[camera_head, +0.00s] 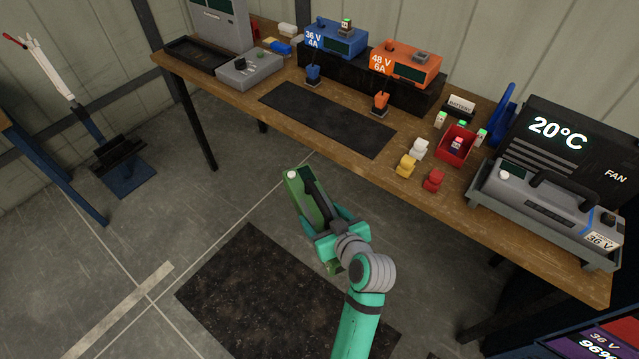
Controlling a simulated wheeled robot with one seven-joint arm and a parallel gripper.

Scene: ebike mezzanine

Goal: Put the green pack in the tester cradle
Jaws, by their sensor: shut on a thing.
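The green pack (298,190) is in my gripper (334,226), held in the air in front of the bench. It is a long green body with a dark handle along its top and a pale round spot at its far end. My gripper is shut on it, and its fingers hide part of the near end. No label names the tester cradle; a black open tray (179,46) at the bench's far left, by a tall grey unit (222,22), looks like it. A grey box with knobs (248,69) stands beside that tray.
The wooden bench (237,88) has a clear dark mat (330,119) in its middle. Blue (337,38) and orange (405,64) chargers stand behind it. At right are a red bin (455,146), small coloured items and a grey pack (545,201) in a tray by a fan unit.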

